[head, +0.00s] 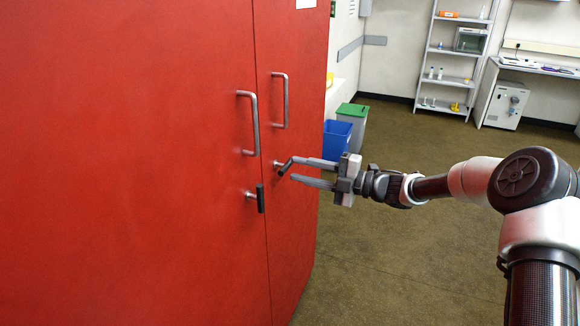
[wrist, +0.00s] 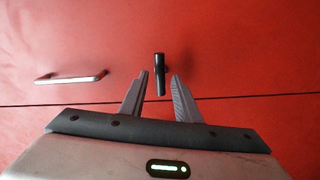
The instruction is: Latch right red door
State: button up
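The right red door (head: 295,215) stands at a narrow dark seam beside the left door; it also fills the upper wrist view (wrist: 230,35). Its latch (head: 284,167) is a black lever lying sideways and slightly tilted, below the door's silver pull handle (head: 281,100). My gripper (head: 294,169) is open at this latch, reaching in from the right. In the wrist view the black lever (wrist: 160,76) stands between my two fingertips (wrist: 159,77), with gaps on both sides, its lower end close to the seam. The fingers hold nothing.
The left red door (head: 130,150) has its own pull handle (head: 249,123) and a latch lever (head: 260,198) hanging vertically. A blue bin (head: 337,138) and a green-lidded bin (head: 354,110) stand behind the cabinet. Open floor (head: 400,260) lies right of the doors.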

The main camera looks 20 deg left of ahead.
jog(key=a, duration=0.3)
jog(key=shift+w+a, duration=0.15)
jog(key=shift+a, duration=0.25)
